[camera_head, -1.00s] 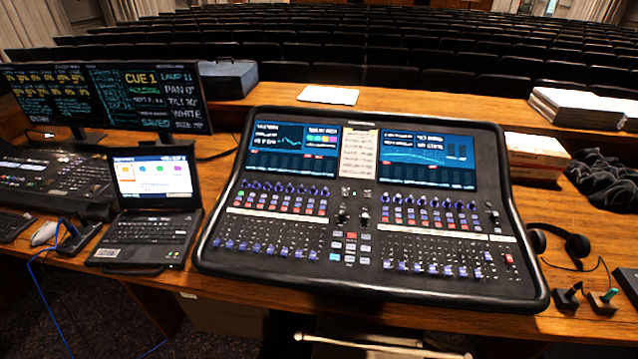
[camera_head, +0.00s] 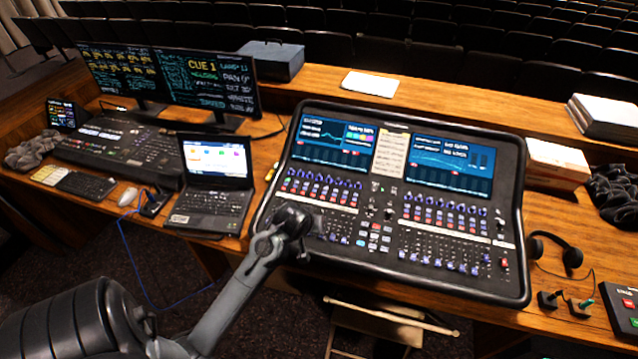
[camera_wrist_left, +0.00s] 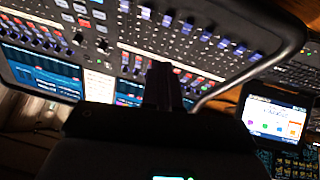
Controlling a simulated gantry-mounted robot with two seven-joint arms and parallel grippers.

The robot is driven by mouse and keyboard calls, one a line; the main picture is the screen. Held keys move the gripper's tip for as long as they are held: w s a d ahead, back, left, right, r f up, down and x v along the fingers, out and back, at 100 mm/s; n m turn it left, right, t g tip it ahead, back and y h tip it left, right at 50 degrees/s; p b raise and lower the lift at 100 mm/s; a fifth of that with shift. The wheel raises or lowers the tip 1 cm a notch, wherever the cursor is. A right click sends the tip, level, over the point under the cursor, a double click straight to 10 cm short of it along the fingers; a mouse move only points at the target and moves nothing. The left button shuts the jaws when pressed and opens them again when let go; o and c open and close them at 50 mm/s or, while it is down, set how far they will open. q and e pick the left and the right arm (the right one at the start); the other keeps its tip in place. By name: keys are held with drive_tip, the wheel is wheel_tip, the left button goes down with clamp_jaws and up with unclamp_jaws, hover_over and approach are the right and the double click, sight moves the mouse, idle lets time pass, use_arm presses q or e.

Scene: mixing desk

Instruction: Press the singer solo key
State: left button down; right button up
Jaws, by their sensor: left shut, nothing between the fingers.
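The mixing desk (camera_head: 395,258) stands on the wooden table, black with two lit screens, rows of knobs, small coloured keys and faders. I cannot read the key labels, so I cannot tell which is the singer solo key. A pale paper list (camera_head: 391,152) lies between the two screens. My left arm reaches in from lower left, and its dark gripper end (camera_head: 297,222) is over the desk's left fader bank, hiding part of it. In the left wrist view the closed fingers (camera_wrist_left: 163,86) point at the desk surface (camera_wrist_left: 110,50), seen upside down. Contact cannot be told. My right gripper is out of view.
An open laptop (camera_head: 213,175) stands left of the desk, beside a lighting console (camera_head: 115,145) and two monitors (camera_head: 170,75). Headphones (camera_head: 556,250) and small levers (camera_head: 565,302) lie to the right. Drumsticks on a stool (camera_head: 390,315) are in front.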

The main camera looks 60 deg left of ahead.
use_arm(q)
drive_tip(key=w+a+r+n+t+p, duration=0.1)
drive_tip(key=w+a+n, duration=0.2)
drive_tip(key=a+n, duration=0.55)
drive_tip(key=w+a+r+n+t, duration=0.1)
drive_tip(key=w+a+n, duration=0.4)
drive_tip(key=a, duration=0.6)
drive_tip(key=w+n, duration=0.1)
drive_tip(key=n, duration=0.1)
drive_tip(key=w+f+n+t, duration=0.1)
drive_tip(key=n, duration=0.1)
drive_tip(key=w+n, duration=0.2)
drive_tip(key=n, duration=0.1)
drive_tip(key=shift+d+f+t+h, duration=0.2)
drive_tip(key=shift+f+t+h, duration=0.2)
drive_tip(key=shift+f, duration=0.1)
drive_tip(key=b, duration=0.7)
hover_over(314, 191)
drive_tip(key=s, duration=0.1)
drive_tip(key=f, duration=0.6)
drive_tip(key=shift+d+f, duration=0.35)
drive_tip(key=shift+f, duration=0.05)
drive_tip(key=shift+f+b, duration=0.65)
drive_tip(key=shift+f, duration=0.25)
